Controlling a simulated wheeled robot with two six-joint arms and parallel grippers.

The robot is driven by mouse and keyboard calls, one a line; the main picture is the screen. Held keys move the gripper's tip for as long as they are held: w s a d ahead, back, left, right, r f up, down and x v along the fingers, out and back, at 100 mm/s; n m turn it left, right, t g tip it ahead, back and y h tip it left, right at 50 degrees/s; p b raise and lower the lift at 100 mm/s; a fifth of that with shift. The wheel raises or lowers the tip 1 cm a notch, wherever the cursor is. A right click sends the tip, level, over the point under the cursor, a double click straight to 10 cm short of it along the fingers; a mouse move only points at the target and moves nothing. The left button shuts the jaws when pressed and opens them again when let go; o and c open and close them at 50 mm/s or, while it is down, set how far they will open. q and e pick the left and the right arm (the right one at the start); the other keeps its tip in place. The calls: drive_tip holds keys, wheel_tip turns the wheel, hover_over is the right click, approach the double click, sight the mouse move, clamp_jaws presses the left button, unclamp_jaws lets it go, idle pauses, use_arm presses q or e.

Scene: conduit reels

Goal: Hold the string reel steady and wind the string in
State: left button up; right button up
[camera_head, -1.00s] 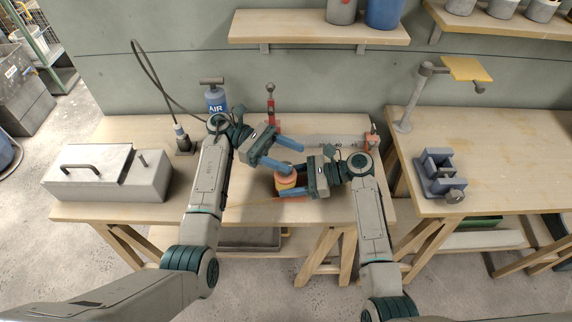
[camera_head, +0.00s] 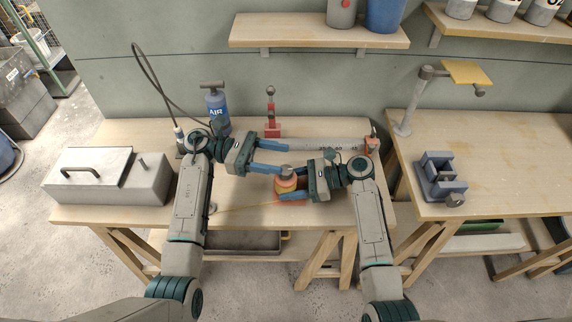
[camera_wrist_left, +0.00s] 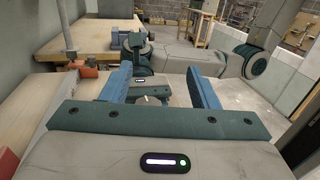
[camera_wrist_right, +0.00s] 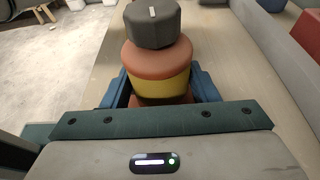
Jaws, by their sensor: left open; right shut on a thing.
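The string reel (camera_head: 286,184) stands on the workbench, with orange flanges, a yellow wound band (camera_wrist_right: 160,88) and a dark grey knob (camera_wrist_right: 153,24) on top. My right gripper (camera_head: 287,190) is shut around the reel's lower part from the right; in the right wrist view its blue fingers lie on both sides. My left gripper (camera_head: 283,158) is open at the reel's far left side, fingers level and pointing right, near the knob (camera_head: 285,172). Whether it touches the knob is unclear. A thin yellow string (camera_head: 245,207) runs left across the bench.
A blue air pump (camera_head: 216,108) and a grey toolbox (camera_head: 108,176) are at left. A second bench with a vise (camera_head: 440,178) is at right. The front bench strip is mostly clear.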

sight(286, 169)
use_arm(q)
drive_tip(key=s+a+f+n+t, duration=0.1)
drive_tip(key=a+f+n+t, duration=0.1)
drive_tip(key=t, duration=0.1)
drive_tip(key=s+a+f+n+t, duration=0.1)
drive_tip(key=a+f+n+t, duration=0.1)
drive_tip(key=a+t, duration=0.1)
drive_tip(key=s+a+f+n+t, duration=0.1)
drive_tip(key=a+f+t, duration=0.1)
drive_tip(key=a+t, duration=0.1)
drive_tip(key=shift+s+a+n+y, duration=0.1)
drive_tip(key=shift+a+n+y, duration=0.05)
drive_tip(key=shift+n+y, duration=0.2)
drive_tip(key=x, duration=1.1)
drive_tip(key=shift+w+d+r, duration=0.1)
drive_tip(key=shift+w+d, duration=0.1)
drive_tip(key=shift+d, duration=0.1)
drive_tip(key=c, duration=1)
